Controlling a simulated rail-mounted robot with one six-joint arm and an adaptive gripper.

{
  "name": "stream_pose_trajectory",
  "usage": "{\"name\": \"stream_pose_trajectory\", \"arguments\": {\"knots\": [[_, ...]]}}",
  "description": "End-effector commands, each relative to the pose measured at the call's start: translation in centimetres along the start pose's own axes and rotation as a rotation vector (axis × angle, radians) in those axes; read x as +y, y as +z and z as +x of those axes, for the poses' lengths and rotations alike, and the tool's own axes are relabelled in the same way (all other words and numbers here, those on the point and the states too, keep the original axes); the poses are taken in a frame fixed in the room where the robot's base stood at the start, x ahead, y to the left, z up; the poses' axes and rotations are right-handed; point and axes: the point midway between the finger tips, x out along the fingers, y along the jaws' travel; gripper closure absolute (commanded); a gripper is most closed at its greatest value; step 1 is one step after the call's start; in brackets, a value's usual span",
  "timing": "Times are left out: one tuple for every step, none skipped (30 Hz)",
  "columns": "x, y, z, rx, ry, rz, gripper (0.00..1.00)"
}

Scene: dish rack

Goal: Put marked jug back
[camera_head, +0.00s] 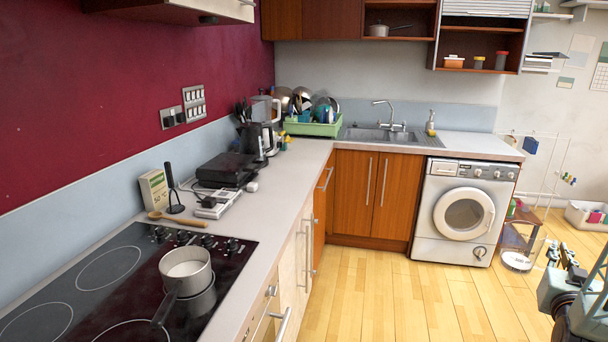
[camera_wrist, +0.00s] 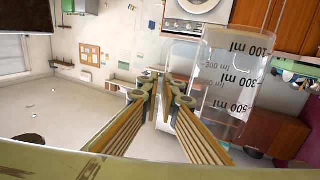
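The marked jug (camera_wrist: 228,85) is clear, with dark ml marks, and fills the right-centre of the wrist view. Its 100 ml mark is near the top of that picture and its 500 ml mark lower down. My gripper (camera_wrist: 163,88) has its two fingers drawn close together at the clear handle (camera_wrist: 181,128) on the jug's left side. It appears shut on this handle, and the jug looks held in the air. In the head view part of my arm shows at the lower right; I cannot make out the jug there.
A green dish rack (camera_head: 312,128) with dishes stands in the far corner, left of the sink (camera_head: 380,134). The counter (camera_head: 284,185) has a clear strip along its front. A pot (camera_head: 187,272) stands on the hob (camera_head: 95,262). Open shelves (camera_head: 480,72) hang above the washing machine (camera_head: 464,213). The floor is mostly clear.

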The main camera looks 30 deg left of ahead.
Motion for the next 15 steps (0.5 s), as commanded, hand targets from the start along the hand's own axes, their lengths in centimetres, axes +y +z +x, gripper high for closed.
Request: {"name": "stream_pose_trajectory", "arguments": {"knots": [[0.0, -0.1, 0.0, 0.001, 0.000, 0.000, 1.00], [0.0, -0.1, 0.0, 0.001, 0.000, 0.000, 1.00], [-0.1, -0.1, 0.0, 0.001, -0.001, 0.000, 1.00], [-0.1, -0.1, 0.1, 0.001, -0.001, 0.000, 1.00], [-0.2, -0.1, 0.1, 0.001, -0.003, 0.001, 1.00], [-0.4, -0.1, 0.2, 0.001, -0.006, 0.001, 1.00], [-0.6, -0.1, 0.2, 0.001, -0.008, 0.001, 1.00], [-0.9, -0.1, 0.3, 0.001, -0.012, 0.002, 1.00], [-1.3, -0.1, 0.5, 0.001, -0.017, 0.002, 1.00], [-1.7, -0.1, 0.6, 0.001, -0.023, 0.003, 1.00], [-2.2, -0.1, 0.8, 0.001, -0.028, 0.004, 1.00], [-2.8, -0.2, 1.0, 0.001, -0.037, 0.005, 1.00], [-3.4, -0.2, 1.2, 0.002, -0.045, 0.006, 1.00], [-4.1, -0.3, 1.4, 0.003, -0.054, 0.007, 1.00], [-5.1, -0.4, 1.7, 0.004, -0.067, 0.008, 1.00]]}}
